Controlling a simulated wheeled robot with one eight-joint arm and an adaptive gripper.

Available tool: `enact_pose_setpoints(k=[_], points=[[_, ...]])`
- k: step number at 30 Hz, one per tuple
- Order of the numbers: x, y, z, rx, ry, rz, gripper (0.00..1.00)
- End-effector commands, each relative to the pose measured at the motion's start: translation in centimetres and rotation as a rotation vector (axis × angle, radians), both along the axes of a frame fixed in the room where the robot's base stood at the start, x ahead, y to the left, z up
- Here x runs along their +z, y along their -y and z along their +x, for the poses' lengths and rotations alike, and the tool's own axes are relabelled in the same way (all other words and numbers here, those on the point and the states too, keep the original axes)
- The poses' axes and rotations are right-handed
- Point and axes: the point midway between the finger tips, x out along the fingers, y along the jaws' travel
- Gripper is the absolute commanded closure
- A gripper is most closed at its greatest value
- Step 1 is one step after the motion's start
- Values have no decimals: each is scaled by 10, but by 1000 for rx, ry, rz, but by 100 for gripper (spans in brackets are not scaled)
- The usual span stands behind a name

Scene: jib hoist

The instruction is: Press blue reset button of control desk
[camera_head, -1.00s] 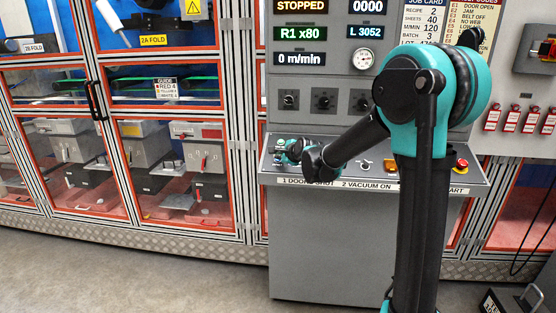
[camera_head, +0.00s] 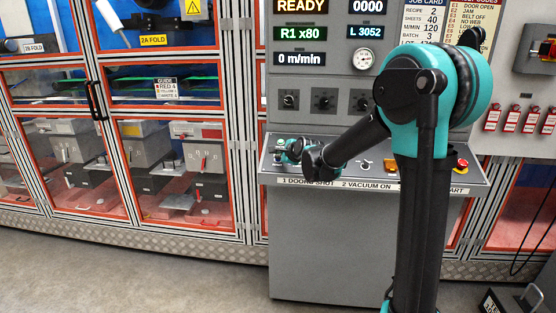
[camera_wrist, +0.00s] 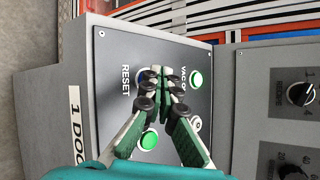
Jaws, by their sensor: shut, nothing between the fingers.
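The grey control desk (camera_head: 330,245) stands in the middle of the head view, with a sloped panel of buttons. In the wrist view, the blue reset button (camera_wrist: 141,73) shows partly beside the word RESET. My gripper (camera_wrist: 157,73) is shut and empty, with its fingertips together over the edge of the blue button. The fingers hide part of the button, so I cannot tell whether they touch it or it is pressed in. In the head view, my gripper (camera_head: 283,147) is at the panel's left end, largely hidden by my wrist. The top display (camera_head: 301,6) reads READY.
A red emergency stop (camera_head: 461,164) is at the panel's right end. Knobs (camera_head: 323,101) line the upright panel. Glazed cabinets (camera_head: 160,120) stand at left.

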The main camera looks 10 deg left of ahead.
Motion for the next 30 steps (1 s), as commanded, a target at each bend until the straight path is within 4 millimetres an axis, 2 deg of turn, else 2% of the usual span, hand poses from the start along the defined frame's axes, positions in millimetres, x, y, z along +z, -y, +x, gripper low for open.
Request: enact_pose_setpoints(k=[6,17,30], points=[[9,0,-4,1,0,1,100],[12,0,-5,1,0,1,100],[46,-1,-20,0,0,0,100]])
